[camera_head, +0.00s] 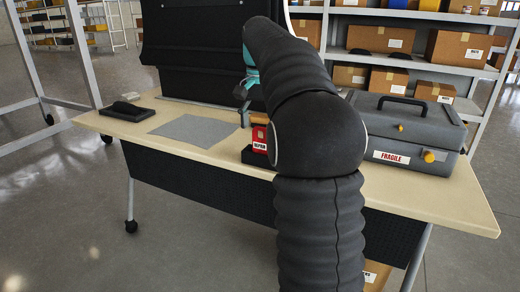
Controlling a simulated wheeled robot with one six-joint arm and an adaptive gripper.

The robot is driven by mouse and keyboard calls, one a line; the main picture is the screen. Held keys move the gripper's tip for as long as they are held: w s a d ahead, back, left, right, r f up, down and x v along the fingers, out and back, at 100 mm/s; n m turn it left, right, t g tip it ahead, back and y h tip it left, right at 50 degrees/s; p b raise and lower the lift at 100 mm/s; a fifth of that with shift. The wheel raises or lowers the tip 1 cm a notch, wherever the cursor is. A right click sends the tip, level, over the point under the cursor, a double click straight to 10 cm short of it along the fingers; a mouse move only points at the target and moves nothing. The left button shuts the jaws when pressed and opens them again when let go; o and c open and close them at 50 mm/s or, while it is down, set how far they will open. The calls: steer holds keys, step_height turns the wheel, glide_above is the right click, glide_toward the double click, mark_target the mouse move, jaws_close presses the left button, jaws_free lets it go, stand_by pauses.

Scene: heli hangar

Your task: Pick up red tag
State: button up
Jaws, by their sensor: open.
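The red tag (260,137) with a white printed label stands on the table in or against a low black holder (253,157), left of my arm. My arm hides its right side. My gripper (246,108) shows only in part beyond my arm, with teal and grey pieces. It is open, with its visible finger pointing down just above and behind the red tag. I cannot tell whether it touches the tag, and nothing is seen in its jaws.
A grey case (402,132) marked FRAGILE stands on the right of the table (440,196). A grey mat (194,131) and a black block on a dark pad (127,110) lie on the left. A dark panel (195,60) rises behind. Shelves with boxes (458,48) stand beyond.

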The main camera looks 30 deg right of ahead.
mark_target(261, 144)
steer(key=shift+w+d+f+b, duration=0.1)
steer(key=shift+f+b, duration=0.15)
steer(key=shift+f, duration=1.35)
steer(key=shift+d+f+b, duration=0.1)
steer(key=shift+f+b, duration=0.15)
steer(key=shift+f, duration=1.35)
steer(key=shift+c, duration=0.5)
steer(key=c, duration=0.9)
